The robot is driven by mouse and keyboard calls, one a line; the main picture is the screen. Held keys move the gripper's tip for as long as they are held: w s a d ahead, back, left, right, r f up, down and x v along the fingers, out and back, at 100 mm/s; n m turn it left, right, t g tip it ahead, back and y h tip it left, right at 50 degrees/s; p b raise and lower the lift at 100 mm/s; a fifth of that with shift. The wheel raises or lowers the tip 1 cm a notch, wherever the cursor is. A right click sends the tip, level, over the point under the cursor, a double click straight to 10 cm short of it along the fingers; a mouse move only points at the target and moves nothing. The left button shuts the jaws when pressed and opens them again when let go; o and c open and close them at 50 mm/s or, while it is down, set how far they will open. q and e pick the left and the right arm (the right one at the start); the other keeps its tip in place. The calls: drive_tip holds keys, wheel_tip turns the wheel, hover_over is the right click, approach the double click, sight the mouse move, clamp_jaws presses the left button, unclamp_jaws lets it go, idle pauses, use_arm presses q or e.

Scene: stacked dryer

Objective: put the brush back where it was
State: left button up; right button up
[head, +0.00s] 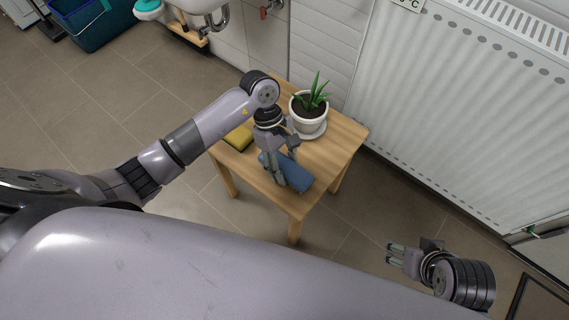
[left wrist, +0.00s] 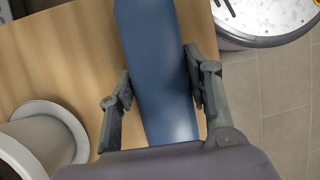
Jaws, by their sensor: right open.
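A blue, flat, long block, which I take to be the brush (head: 300,177), is at the front right part of the small wooden table (head: 330,150). Its bristles do not show. My left gripper (head: 284,168) points down with one finger on each long side of it. My right gripper (head: 396,254) is open and empty, apart from the table at the lower right.
A white pot with a green plant (head: 309,104) stands on a saucer at the table's back. A yellow sponge-like block (head: 238,138) lies at the table's left. A white radiator (head: 450,110) is close on the right.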

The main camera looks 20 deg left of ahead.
use_arm(q)
drive_tip(key=shift+o, duration=1.4)
